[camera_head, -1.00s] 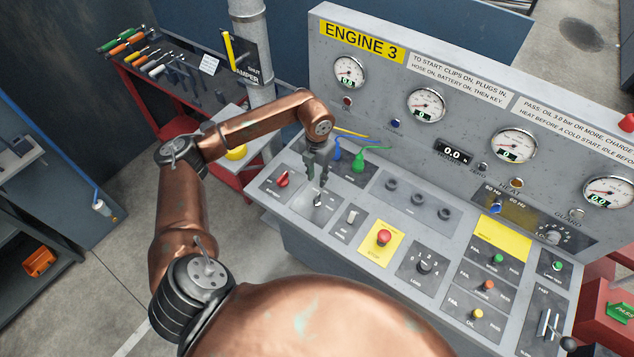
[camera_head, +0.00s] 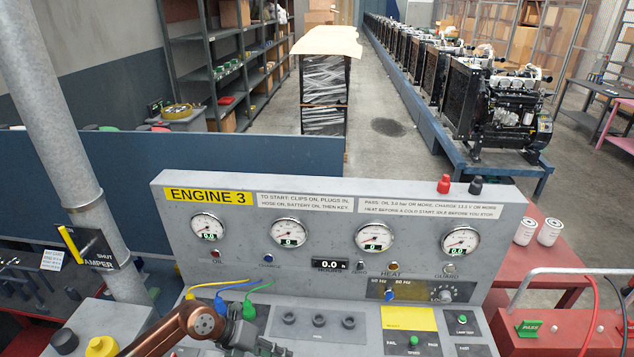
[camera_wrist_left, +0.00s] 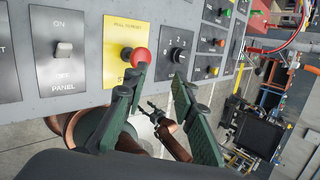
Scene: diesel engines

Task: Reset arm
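My left arm is copper and enters the head view at the bottom left. In the left wrist view, the two green fingers of my left gripper (camera_wrist_left: 160,80) are spread apart with nothing between them. They are close to the grey control panel (camera_wrist_left: 210,70), beside the red mushroom button (camera_wrist_left: 140,57) on its yellow plate; whether they touch it is unclear. The ENGINE 3 console (camera_head: 340,215) fills the lower head view. Beyond the fingers, copper links and a small dark pronged part (camera_wrist_left: 152,112), possibly my right gripper, show too small to read.
The panel switch (camera_wrist_left: 64,50) and load knob (camera_wrist_left: 178,55) flank the red button. Yellow, blue and green cables (camera_head: 262,286) rise near my wrist. A grey pipe (camera_head: 60,120) stands left. A red bench (camera_head: 560,332) is right. Engines (camera_head: 500,110) line the back.

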